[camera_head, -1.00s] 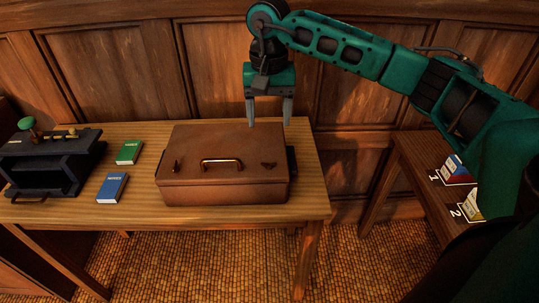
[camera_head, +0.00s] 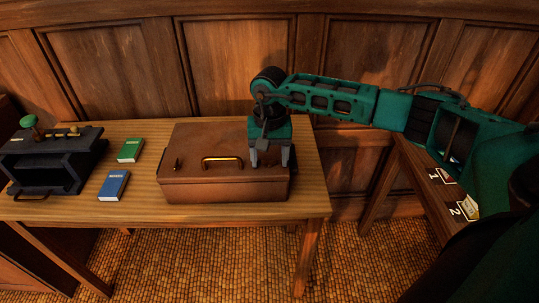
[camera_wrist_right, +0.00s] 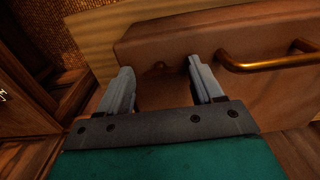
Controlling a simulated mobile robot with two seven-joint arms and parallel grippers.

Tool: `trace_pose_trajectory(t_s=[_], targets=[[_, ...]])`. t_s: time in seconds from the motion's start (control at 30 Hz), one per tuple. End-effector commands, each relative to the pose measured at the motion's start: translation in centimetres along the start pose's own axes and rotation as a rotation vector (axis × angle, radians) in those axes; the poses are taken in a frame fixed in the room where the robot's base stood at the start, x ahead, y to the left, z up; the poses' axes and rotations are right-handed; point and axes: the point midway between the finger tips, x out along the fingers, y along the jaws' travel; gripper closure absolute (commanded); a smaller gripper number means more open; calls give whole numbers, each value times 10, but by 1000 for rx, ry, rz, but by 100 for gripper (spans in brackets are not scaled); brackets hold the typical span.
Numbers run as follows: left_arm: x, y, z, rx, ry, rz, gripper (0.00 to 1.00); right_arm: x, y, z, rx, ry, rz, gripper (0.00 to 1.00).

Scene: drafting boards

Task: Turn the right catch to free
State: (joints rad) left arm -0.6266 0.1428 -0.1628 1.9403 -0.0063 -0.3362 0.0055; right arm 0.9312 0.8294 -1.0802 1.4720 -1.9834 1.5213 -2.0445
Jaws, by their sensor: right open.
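The brown case (camera_head: 205,187) lies closed on the wooden table, with a brass handle (camera_head: 222,161) on its lid. The left catch (camera_head: 177,165) is a small dark piece left of the handle and points up. The right catch is hidden behind my gripper in the head view. In the right wrist view a small dark shape, likely the right catch (camera_wrist_right: 157,68), shows between my fingertips. My right gripper (camera_head: 270,164) is open over the right part of the lid, its fingers pointing down. I cannot tell whether they touch. My left gripper is not in view.
A green book (camera_head: 130,151) and a blue book (camera_head: 113,186) lie left of the case. A dark device (camera_head: 50,160) with a green knob stands at the table's left end. A side table with numbered cards (camera_head: 446,175) is at the right.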

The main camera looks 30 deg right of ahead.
Motion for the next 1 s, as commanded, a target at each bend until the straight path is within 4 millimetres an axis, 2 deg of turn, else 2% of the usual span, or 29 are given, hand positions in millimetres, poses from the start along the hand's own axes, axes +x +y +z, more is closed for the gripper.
trace_pose_trajectory(t_s=[0.13, 0.7, 1.0], targets=[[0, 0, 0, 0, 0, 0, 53, 0, 0, 0, 0, 0, 0, 34], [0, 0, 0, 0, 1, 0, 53, -1, 0, 0, 1, 0, -1, 89], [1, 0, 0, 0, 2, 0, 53, 0, 0, 0, 33, 1, -1, 90]])
